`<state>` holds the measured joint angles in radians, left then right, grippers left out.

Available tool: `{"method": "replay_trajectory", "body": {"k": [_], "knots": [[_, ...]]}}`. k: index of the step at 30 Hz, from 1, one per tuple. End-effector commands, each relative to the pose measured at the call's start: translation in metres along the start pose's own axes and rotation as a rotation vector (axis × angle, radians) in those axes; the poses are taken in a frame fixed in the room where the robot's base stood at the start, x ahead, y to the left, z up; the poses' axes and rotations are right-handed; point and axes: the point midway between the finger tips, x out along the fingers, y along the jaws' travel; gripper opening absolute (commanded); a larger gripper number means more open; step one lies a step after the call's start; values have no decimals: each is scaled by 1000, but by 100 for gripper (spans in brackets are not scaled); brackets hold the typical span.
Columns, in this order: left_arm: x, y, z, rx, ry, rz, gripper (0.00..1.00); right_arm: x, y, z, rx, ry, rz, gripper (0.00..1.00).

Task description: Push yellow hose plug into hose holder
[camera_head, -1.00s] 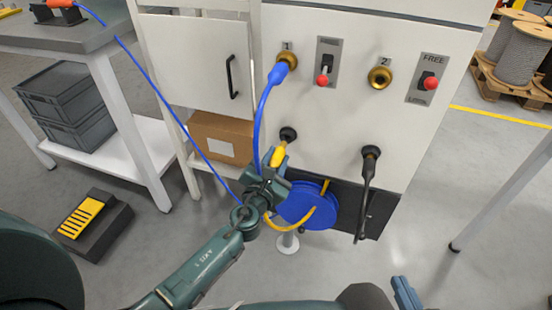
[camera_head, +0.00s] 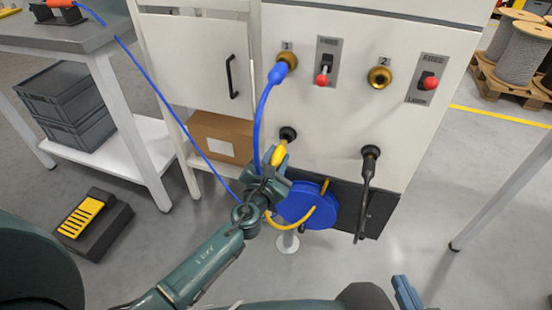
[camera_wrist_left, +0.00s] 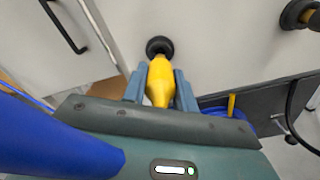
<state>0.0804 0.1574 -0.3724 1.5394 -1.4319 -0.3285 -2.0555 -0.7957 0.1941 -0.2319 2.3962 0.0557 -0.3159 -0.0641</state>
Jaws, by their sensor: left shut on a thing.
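The yellow hose plug (camera_head: 279,154) is between the fingers of my left gripper (camera_head: 273,165), which is shut on it. In the left wrist view the yellow plug (camera_wrist_left: 160,82) points away from my left gripper (camera_wrist_left: 160,92). Its front end meets the black round hose holder (camera_wrist_left: 159,46); how deep it sits cannot be told. In the head view this hose holder (camera_head: 288,133) is on the white panel, just above the plug. Bluish fingers at the bottom right look like my right gripper (camera_head: 406,292), mostly out of view.
A blue hose (camera_head: 261,112) runs from brass port 1 (camera_head: 288,61) down close beside my left gripper. A blue reel (camera_head: 307,206) with yellow hose is right of the gripper. A second holder (camera_head: 371,153) has a black hanging part. Brass port 2 (camera_head: 380,77) is empty.

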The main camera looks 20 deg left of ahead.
Motion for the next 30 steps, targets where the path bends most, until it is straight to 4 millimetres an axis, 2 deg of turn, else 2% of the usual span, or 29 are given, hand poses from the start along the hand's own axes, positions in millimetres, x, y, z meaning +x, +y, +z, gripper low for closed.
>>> {"method": "replay_trajectory", "body": {"k": [30], "knots": [[21, 0, 1, -1, -1, 0, 0, 1, -1, 2, 1, 0, -1, 0]]}}
